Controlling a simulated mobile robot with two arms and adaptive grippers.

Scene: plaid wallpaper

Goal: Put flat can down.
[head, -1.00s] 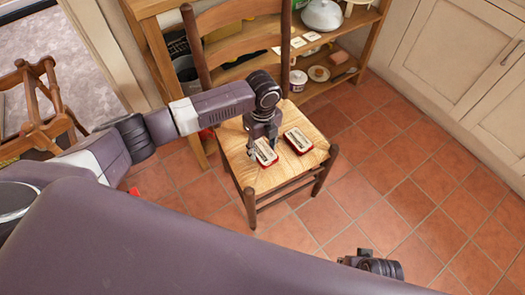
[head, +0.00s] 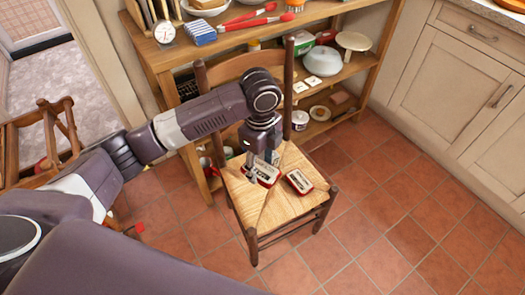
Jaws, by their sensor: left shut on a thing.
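My left gripper (head: 261,164) points down over the woven seat of a wooden chair (head: 286,208). It is shut on a flat can (head: 266,174), red with a pale lid. The fingers hide part of this can, and I cannot tell whether it touches the seat. A second flat can (head: 299,182), similar in red and pale colours, lies on the seat just to the right, apart from the held one. My right gripper is not in view.
The chair's ladder back (head: 240,68) rises behind the gripper. A wooden shelf unit (head: 345,72) with dishes, red-handled utensils and boxes stands behind it. A wooden rack (head: 40,145) is at the left. Tiled floor (head: 400,230) is open at the right.

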